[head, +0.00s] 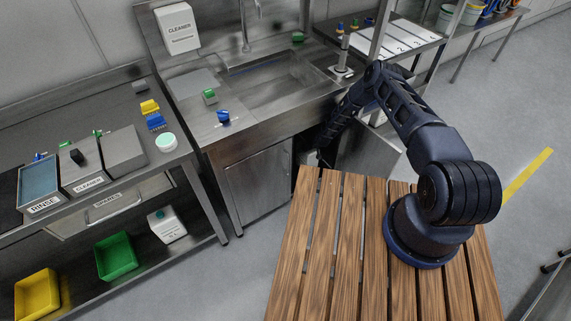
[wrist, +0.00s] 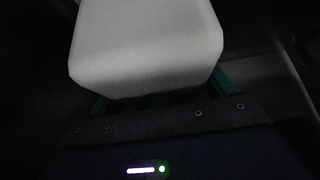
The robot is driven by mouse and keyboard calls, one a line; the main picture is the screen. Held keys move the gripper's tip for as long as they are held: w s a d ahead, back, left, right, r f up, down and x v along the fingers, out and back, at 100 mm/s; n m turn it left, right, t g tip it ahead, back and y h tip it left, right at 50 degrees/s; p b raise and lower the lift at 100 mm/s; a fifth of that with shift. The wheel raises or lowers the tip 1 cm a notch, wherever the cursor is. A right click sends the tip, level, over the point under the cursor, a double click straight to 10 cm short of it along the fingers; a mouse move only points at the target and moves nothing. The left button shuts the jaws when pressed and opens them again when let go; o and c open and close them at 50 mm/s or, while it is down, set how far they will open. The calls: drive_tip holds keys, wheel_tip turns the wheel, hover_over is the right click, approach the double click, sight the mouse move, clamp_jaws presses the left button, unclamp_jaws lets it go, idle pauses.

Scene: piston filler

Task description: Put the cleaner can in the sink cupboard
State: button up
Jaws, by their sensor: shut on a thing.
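A white block-shaped can (wrist: 146,45) fills the upper middle of the wrist view, its label out of sight. My gripper (wrist: 160,97) is shut on it, with teal finger parts showing at either side. In the head view my forearm reaches down into the dark opening of the sink cupboard (head: 259,181), and a small pale patch of the can (head: 312,158) shows at its edge. The cupboard's left door is closed and its right door (head: 369,154) stands open. I cannot tell whether the can touches the cupboard floor.
My arm passes beside the open door and the sink's front edge (head: 285,132). A slatted wooden top (head: 330,220) lies in front of the cupboard. Another white container (head: 168,225) stands on the left bench's lower shelf. The wrist view's surroundings are very dark.

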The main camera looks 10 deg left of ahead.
drive_tip(key=shift+f, duration=1.3)
drive_tip(key=o, duration=2)
drive_tip(key=shift+f, duration=0.15)
drive_tip(key=shift+c, duration=0.2)
drive_tip(key=v, duration=1.2)
